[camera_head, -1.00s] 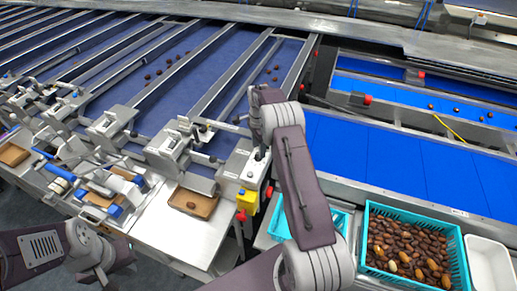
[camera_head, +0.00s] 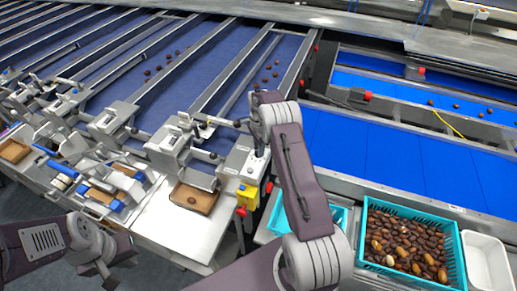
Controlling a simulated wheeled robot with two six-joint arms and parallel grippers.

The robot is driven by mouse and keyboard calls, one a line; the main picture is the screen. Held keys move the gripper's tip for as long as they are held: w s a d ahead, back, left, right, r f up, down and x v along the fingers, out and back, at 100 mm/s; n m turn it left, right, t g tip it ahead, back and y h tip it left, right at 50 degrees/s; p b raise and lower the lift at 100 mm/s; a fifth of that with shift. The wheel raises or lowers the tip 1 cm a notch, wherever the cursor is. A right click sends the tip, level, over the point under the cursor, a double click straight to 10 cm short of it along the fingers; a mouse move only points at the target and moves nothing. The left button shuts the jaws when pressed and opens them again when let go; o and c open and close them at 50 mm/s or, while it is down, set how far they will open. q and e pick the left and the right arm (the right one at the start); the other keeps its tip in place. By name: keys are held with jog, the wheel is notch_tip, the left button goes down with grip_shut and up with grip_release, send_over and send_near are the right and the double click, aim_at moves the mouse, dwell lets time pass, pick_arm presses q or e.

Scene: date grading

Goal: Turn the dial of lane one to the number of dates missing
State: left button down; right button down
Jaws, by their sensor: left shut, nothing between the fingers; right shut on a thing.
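The right end of the nearest lane carries a pale metal control box (camera_head: 240,166) with a small knob (camera_head: 257,151) on top. My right arm reaches over it, and my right gripper (camera_head: 258,143) points down there, shut on what looks like the knob. The arm partly covers the grip, and no dial numbers are readable. Several dates (camera_head: 272,70) lie on the blue belt of this lane. A brown tray (camera_head: 208,205) below the lane holds one date (camera_head: 192,200). My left gripper (camera_head: 104,277) is shut and empty at the lower left, apart from everything.
A yellow box (camera_head: 248,196) with red buttons hangs beside the control box. A turquoise crate (camera_head: 462,262) full of dates and a white bin (camera_head: 488,262) stand at the lower right. Blue conveyors (camera_head: 400,155) lie at right. Metal frames and levers (camera_head: 110,122) crowd the left lanes.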

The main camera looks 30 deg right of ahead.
jog(key=n+b, duration=0.2)
jog(key=n, duration=0.1)
jog(key=shift+f+n, duration=0.1)
jog(key=shift+n, duration=0.2)
jog(key=n+b, duration=0.1)
jog(key=n, duration=0.4)
jog(key=shift+w, duration=0.1)
jog(key=n+b, duration=0.1)
jog(key=n, duration=0.4)
jog(key=shift+n, duration=0.4)
jog(key=n, duration=0.5)
jog(key=shift+w+r+n, duration=0.1)
jog(key=shift+r+n, duration=0.1)
jog(key=shift+n, duration=0.5)
jog(key=c, duration=1.1)
grip_release()
jog(key=shift+f, duration=0.1)
